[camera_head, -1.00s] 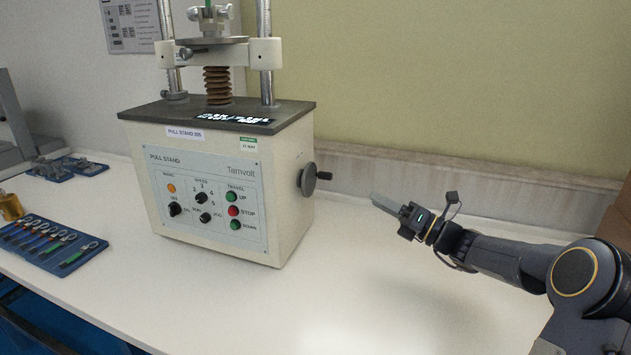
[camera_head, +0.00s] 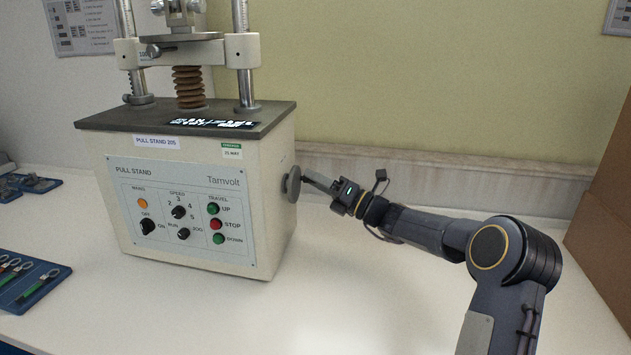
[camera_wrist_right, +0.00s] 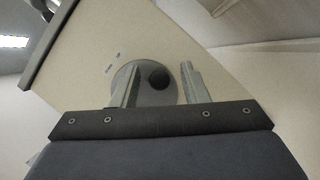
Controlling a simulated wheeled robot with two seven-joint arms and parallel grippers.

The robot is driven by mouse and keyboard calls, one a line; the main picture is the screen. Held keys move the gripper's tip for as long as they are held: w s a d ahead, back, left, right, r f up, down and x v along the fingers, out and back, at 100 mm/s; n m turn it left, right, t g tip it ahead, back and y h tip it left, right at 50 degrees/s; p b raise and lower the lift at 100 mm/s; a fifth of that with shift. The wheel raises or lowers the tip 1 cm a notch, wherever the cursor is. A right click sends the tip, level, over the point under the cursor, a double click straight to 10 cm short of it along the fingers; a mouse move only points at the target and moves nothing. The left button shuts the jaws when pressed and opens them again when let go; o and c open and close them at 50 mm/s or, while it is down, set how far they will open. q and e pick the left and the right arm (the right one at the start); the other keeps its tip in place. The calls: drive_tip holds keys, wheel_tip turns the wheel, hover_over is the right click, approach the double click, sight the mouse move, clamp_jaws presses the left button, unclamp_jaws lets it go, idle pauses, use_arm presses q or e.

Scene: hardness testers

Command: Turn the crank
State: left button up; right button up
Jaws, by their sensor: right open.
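The crank (camera_head: 292,184) is a grey disc on the right side of the cream pull stand (camera_head: 262,190). My left gripper is not in view.
A blue tray with several tools (camera_head: 32,285) lies at the left on the white table (camera_head: 180,310). A brown box (camera_head: 605,200) stands at the far right. The table in front of the stand is clear. The wall ledge (camera_head: 440,180) runs behind my right arm.

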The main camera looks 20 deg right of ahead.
drive_tip(key=shift+w+a, duration=0.15)
drive_tip(key=shift+c, duration=0.3)
clamp_jaws()
drive_tip(key=shift+r+n, duration=0.1)
drive_tip(key=shift+n, duration=0.3)
